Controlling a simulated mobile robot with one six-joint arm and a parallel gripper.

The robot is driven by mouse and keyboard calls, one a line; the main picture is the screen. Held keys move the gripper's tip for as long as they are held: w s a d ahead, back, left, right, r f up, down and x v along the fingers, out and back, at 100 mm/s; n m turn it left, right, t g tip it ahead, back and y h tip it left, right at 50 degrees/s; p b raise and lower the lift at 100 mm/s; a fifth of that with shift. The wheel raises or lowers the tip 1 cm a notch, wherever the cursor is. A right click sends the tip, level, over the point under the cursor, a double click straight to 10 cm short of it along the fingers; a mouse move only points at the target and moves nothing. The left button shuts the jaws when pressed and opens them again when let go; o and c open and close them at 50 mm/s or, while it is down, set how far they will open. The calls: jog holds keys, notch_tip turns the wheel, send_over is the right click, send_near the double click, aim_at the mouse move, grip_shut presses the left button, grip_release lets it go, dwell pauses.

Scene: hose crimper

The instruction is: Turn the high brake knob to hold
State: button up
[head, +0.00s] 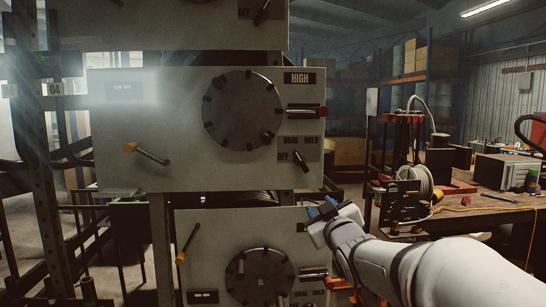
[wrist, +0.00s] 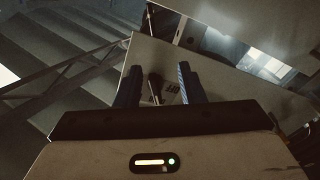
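The high brake knob (head: 300,160) is a small dark lever with a pale end, on the right of the middle panel marked HIGH (head: 298,78). OFF, DRAG and HOLD labels surround it. Its pale end points up and slightly left, but its exact setting is hard to tell. My gripper (head: 322,210) is below and right of the knob in the head view, apart from it. In the wrist view my gripper (wrist: 156,85) is open, with empty space between its fingers. A small knob (wrist: 154,88) shows beyond and between them; I cannot tell which panel's knob it is.
A similar panel is below, another above. A cluttered workbench (head: 480,205) stands at the right.

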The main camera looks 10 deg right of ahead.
aim_at(302, 162)
jog(key=w+a+r+n+t+y+p, duration=0.1)
jog(key=w+r, duration=0.1)
jog(key=r, duration=0.1)
jog(key=w+r+n+t+y+p, duration=0.1)
jog(key=w+r, duration=0.2)
jog(key=w+a+r+n+y+p, duration=0.1)
jog(key=w+r+p, duration=0.1)
jog(key=r, duration=0.1)
jog(key=shift+w+a+t+y, duration=0.25)
jog(key=shift+a+t+y, duration=0.05)
jog(key=shift+t, duration=0.1)
jog(key=shift+w+a, duration=0.15)
jog(key=shift+w, duration=0.5)
jog(key=shift+c, duration=0.4)
jog(key=c, duration=0.5)
jog(key=shift+c, duration=0.2)
